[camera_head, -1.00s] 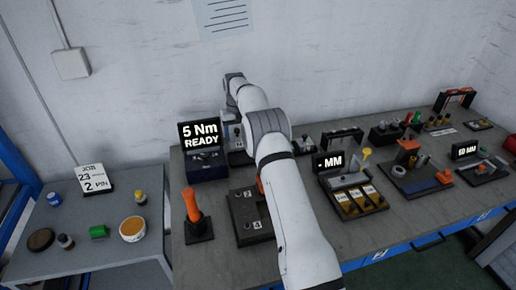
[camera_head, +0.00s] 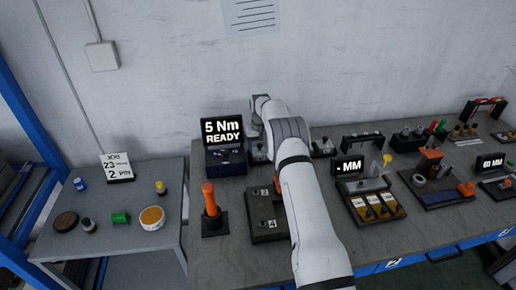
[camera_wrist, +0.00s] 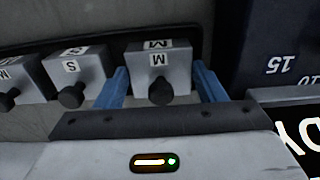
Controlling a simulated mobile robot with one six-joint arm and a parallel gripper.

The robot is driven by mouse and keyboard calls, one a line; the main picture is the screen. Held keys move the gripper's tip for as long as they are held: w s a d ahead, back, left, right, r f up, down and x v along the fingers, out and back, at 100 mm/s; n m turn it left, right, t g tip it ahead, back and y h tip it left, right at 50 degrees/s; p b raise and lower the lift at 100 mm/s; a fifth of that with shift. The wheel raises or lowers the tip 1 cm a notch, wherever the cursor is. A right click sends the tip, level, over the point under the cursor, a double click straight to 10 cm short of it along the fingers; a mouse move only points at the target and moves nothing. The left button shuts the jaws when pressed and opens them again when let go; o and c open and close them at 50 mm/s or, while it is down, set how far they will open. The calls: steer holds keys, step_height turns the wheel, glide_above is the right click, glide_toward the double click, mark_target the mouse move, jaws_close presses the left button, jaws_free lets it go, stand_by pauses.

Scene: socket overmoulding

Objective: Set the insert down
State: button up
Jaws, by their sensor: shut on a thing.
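The insert (camera_wrist: 178,68) is a grey block with a black knob and an M label, in the middle of the wrist view. A second M label shows just above it. My gripper (camera_wrist: 162,86) has its two blue fingers on either side of the block and is shut on it. The insert is at the end of a row, beside a grey block marked S (camera_wrist: 88,75). Whether its underside touches the rack cannot be seen. In the head view a grey block (camera_head: 258,153) shows left of my arm, beside the torque unit; my fingers cannot be made out there.
The torque unit (camera_head: 225,158) with its "5 Nm READY" screen stands close beside the insert. A dark plate (camera_head: 263,230) and an upright orange-handled tool (camera_head: 211,210) stand nearer the front. The gauge station (camera_head: 375,205) is to the right. The bench front left of the plate is partly clear.

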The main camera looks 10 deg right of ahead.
mark_target(260, 146)
steer(key=o, duration=1.4)
steer(key=shift+o, duration=0.2)
step_height(260, 146, up, 12)
steer(key=b, duration=0.2)
steer(key=s+r+t, duration=0.2)
steer(key=s+r, duration=1.6)
steer(key=s, duration=0.3)
steer(key=s+f, duration=0.2)
steer(key=s, duration=1.2)
steer(key=s+f+t, duration=0.1)
steer(key=s+f, duration=0.2)
steer(key=s, duration=1.2)
steer(key=shift+a, duration=0.45)
